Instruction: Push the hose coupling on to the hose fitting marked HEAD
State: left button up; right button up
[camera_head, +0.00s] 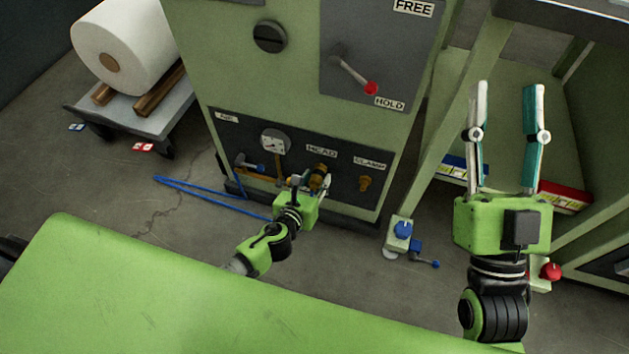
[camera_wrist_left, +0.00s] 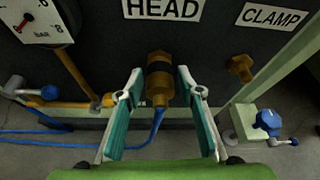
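The brass hose coupling (camera_wrist_left: 159,82) sits below the HEAD label (camera_wrist_left: 163,8) on the dark panel, in line with where the HEAD fitting would be. The fitting itself is hidden behind it, so I cannot tell how deeply it is seated. The blue hose (camera_wrist_left: 157,124) hangs from its near end. In the head view the coupling (camera_head: 319,176) is partly covered by my left gripper (camera_head: 311,181). In the left wrist view the left fingers (camera_wrist_left: 159,80) stand on both sides of the coupling with small gaps. My right gripper (camera_head: 507,88) is open and empty, far to the right.
A bare brass CLAMP fitting (camera_head: 365,183) is right of the coupling. A pressure gauge (camera_head: 275,142) and blue-handled valve (camera_head: 249,164) are to the left. A lever (camera_head: 353,70) with a red knob is above. A blue-knobbed box (camera_head: 402,231) stands on the floor.

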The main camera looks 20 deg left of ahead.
pick_arm(q)
jog(key=shift+s, duration=0.25)
jog(key=v, duration=1.1)
jog(key=shift+s+r, duration=0.2)
jog(key=shift+r, duration=0.05)
